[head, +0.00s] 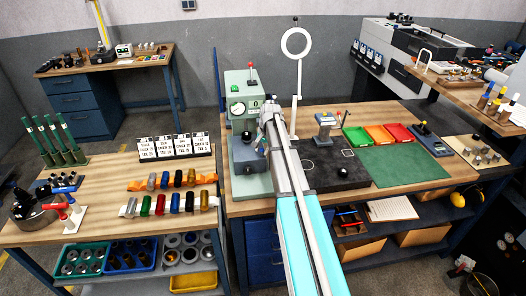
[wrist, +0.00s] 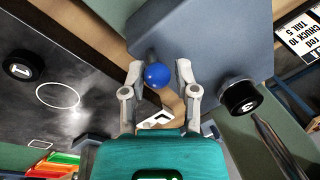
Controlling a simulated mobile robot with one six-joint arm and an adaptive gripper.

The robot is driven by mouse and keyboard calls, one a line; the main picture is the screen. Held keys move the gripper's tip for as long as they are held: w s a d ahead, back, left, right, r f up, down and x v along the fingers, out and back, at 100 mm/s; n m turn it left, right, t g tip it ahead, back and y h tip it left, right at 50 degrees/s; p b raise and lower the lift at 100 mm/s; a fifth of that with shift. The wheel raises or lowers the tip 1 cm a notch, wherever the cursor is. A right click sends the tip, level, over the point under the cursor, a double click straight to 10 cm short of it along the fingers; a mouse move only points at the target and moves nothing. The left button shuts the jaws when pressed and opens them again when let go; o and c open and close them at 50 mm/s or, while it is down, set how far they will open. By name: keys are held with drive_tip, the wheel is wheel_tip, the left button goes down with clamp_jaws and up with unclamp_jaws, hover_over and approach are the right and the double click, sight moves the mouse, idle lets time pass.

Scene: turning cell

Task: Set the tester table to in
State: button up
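The tester (head: 241,98) is a pale green machine with a round dial, standing on the left part of the main bench. A grey-blue box (head: 247,153) sits low at its front, on a light green base. In the wrist view the grey box (wrist: 205,40) fills the upper middle, with a blue ball knob (wrist: 157,76) at its edge. My gripper (wrist: 160,72) is open, with one finger on each side of the blue knob and small gaps showing. A black knob marked 3 (wrist: 240,97) is right of the fingers. My arm hides part of the tester front in the head view.
A dark plate (head: 340,173) lies right of my arm, with a black piece marked 1 (wrist: 22,66) on it. Green, orange and red trays (head: 378,133) lie behind a green mat (head: 408,168). A tall white ring stand (head: 298,75) rises behind my arm. Labelled cards (head: 175,146) stand left.

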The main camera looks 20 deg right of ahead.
drive_tip(key=shift+o, duration=1.1)
drive_tip(key=shift+s+a, duration=0.1)
drive_tip(key=shift+a, duration=0.05)
drive_tip(key=shift+s+a+f, duration=0.1)
drive_tip(key=shift+s+a, duration=0.15)
drive_tip(key=s+a+f+n+g+b, duration=0.1)
drive_tip(key=s+a+n, duration=0.4)
drive_tip(key=s+a, duration=0.6)
drive_tip(key=s+a+f+n+h+b, duration=0.1)
drive_tip(key=s+a+n, duration=0.4)
drive_tip(key=s+a, duration=0.6)
drive_tip(key=s+f+b, duration=0.1)
drive_tip(key=s, duration=0.3)
drive_tip(key=shift+s+g, duration=0.25)
drive_tip(key=shift+g, duration=0.15)
drive_tip(key=shift+a, duration=0.1)
drive_tip(key=shift+c, duration=0.2)
